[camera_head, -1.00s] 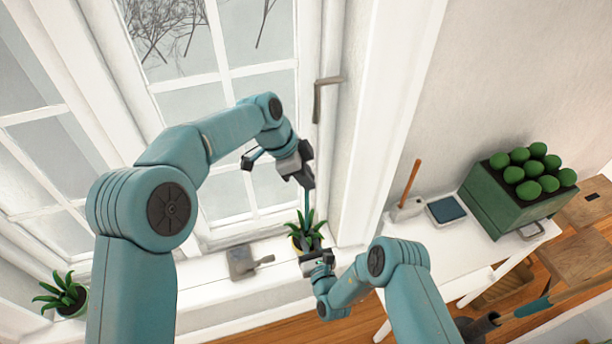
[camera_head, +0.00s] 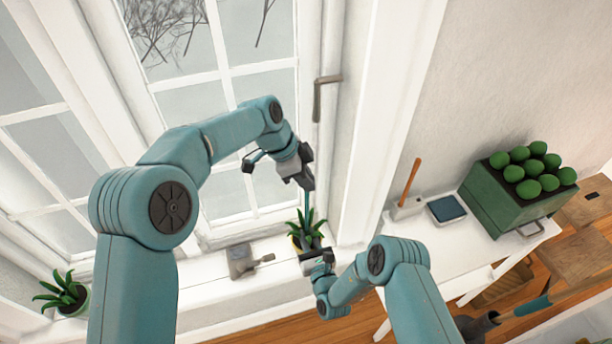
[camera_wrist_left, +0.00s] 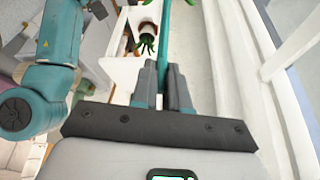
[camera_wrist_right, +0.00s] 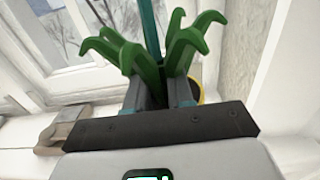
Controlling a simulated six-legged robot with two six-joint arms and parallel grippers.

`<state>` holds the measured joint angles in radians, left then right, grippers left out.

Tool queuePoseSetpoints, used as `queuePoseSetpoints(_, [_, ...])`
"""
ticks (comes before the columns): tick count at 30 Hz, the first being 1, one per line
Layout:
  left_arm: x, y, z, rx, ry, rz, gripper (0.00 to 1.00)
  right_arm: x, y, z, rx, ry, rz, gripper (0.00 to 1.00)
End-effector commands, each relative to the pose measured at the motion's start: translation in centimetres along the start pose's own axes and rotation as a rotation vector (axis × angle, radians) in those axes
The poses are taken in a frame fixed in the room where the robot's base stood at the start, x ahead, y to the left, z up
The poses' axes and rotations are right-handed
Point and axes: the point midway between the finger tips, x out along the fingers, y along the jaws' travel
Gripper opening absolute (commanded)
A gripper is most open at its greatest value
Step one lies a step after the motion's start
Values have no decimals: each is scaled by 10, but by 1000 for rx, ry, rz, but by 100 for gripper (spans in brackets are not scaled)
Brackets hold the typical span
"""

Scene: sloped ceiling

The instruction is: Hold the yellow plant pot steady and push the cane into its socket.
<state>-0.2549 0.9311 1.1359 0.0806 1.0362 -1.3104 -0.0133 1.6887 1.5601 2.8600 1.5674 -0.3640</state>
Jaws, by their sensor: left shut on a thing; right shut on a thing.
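The yellow plant pot (camera_head: 296,243) stands on the white sill with a spiky green plant (camera_head: 306,226) in it. Its yellow rim (camera_wrist_right: 201,90) shows in the right wrist view, largely hidden by the leaves and my fingers. My right gripper (camera_head: 317,257) is shut on the pot at its near side. My left gripper (camera_head: 307,184) is shut on the blue-green cane (camera_head: 307,199) above the pot. The cane runs down among the leaves, and also shows in the right wrist view (camera_wrist_right: 152,28). Its lower end and the socket are hidden by leaves.
A grey object with a handle (camera_head: 242,260) lies on the sill left of the pot, with another potted plant (camera_head: 68,295) further left. A window handle (camera_head: 320,95) juts out above. At right, a white table (camera_head: 455,248) holds a green crate (camera_head: 495,207).

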Motion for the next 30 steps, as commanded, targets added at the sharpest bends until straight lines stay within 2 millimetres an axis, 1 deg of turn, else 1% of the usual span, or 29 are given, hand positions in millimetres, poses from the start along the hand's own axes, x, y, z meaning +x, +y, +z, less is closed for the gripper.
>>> queuePoseSetpoints(30, [23, 0, 11, 0, 0, 1, 0, 0, 0, 1, -1, -3, -1, 0])
